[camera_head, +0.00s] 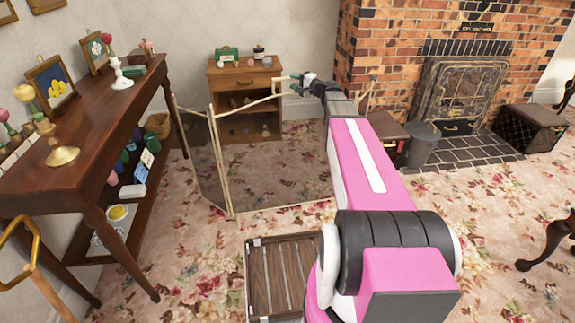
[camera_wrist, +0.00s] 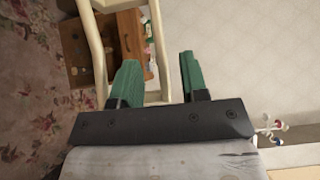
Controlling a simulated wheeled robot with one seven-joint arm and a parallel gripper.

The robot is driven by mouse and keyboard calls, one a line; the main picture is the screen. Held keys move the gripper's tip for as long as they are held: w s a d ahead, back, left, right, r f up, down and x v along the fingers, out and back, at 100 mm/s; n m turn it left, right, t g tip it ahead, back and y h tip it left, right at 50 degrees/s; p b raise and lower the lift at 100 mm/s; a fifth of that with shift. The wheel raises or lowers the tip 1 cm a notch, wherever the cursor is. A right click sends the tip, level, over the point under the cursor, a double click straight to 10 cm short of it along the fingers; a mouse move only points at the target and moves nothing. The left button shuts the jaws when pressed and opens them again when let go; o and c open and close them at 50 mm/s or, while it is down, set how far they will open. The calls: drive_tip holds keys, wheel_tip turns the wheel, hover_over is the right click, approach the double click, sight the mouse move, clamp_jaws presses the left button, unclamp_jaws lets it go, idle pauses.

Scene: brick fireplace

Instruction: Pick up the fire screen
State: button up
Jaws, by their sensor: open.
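The fire screen (camera_head: 218,165) is a folding screen with a thin cream frame and see-through dark mesh panels. It stands upright on the carpet in the middle of the head view. My gripper (camera_head: 297,80), with green fingers, is at its top edge, near the upper right of the front panel. In the wrist view my gripper (camera_wrist: 159,62) is open. A cream frame bar of the fire screen (camera_wrist: 158,45) shows in the gap between the fingers, and another bar lies left of them. I cannot tell whether either finger touches it. My arm hides the screen's right part.
A dark wooden console table (camera_head: 95,125) with ornaments stands at the left. A small wooden cabinet (camera_head: 243,77) is behind the screen. A brick fireplace (camera_head: 400,40), a grey bin (camera_head: 423,143) and a dark box (camera_head: 528,128) are at the right. A slatted crate (camera_head: 282,275) sits in front.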

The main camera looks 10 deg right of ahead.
sight(288, 78)
drive_tip(key=x, duration=0.3)
drive_tip(key=shift+w+a, duration=0.25)
drive_tip(key=shift+w, duration=0.05)
drive_tip(key=shift+c, duration=0.3)
clamp_jaws()
drive_tip(key=shift+r, duration=0.1)
idle(0.8)
